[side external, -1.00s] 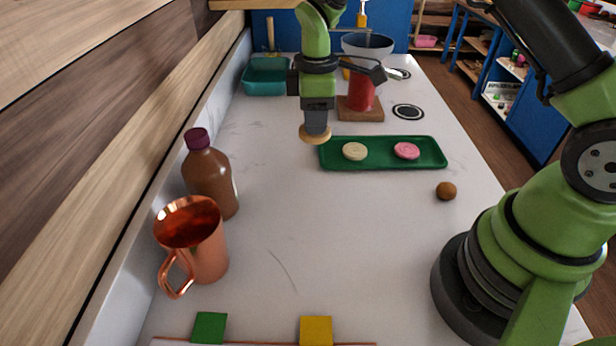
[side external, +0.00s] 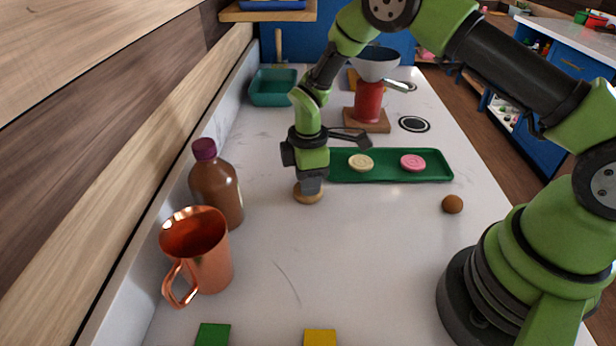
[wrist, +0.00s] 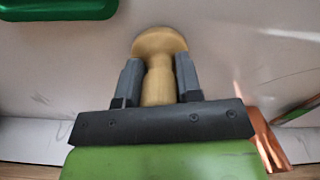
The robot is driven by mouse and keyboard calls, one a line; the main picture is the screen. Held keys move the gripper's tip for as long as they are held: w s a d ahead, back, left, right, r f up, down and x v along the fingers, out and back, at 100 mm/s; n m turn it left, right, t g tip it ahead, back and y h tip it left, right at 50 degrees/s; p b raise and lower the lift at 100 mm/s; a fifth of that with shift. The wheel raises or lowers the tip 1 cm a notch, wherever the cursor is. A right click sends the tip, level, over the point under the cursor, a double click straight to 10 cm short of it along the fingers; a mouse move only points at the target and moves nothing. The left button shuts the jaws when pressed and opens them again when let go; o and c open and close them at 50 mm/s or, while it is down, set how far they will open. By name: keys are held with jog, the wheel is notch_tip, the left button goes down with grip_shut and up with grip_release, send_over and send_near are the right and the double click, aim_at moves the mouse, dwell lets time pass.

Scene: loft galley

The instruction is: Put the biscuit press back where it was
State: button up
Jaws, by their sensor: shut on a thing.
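The biscuit press is a pale wooden stamp with a round base and a narrower handle. In the side external view its round base (side external: 308,195) shows below my gripper (side external: 311,183), left of the green tray and right of the brown bottle. In the wrist view the press (wrist: 159,60) stands between the two fingers of my gripper (wrist: 158,82), which are shut on its handle. The base is at or very near the counter; I cannot tell whether it touches. The green tray (side external: 390,177) holds a cream biscuit (side external: 361,162) and a pink biscuit (side external: 412,162).
A brown bottle (side external: 216,187) and a copper mug (side external: 196,252) stand left, by the wall. A brown ball (side external: 452,204) lies at right. A red grinder (side external: 368,102) and teal bin (side external: 273,88) stand behind. Green (side external: 213,334) and yellow (side external: 320,337) blocks lie in front. The middle counter is clear.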

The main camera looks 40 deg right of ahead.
jog(key=shift+f, duration=0.1)
jog(key=o, duration=0.8)
jog(key=shift+o, duration=0.2)
notch_tip(320, 180, up, 13)
jog(key=shift+f, duration=0.2)
jog(key=s+r+m+t+y, duration=0.1)
jog(key=s+r+m+t, duration=0.1)
jog(key=s+r+m, duration=0.45)
jog(key=s+r+m+t, duration=0.2)
jog(key=s+r, duration=0.2)
jog(key=r, duration=0.5)
jog(key=s+r+m+t+y, duration=0.1)
jog(key=s+m+t, duration=0.2)
jog(key=s+m, duration=0.4)
jog(key=shift+s+d+r, duration=0.15)
jog(key=shift+s+d, duration=0.15)
jog(key=shift+s, duration=2.25)
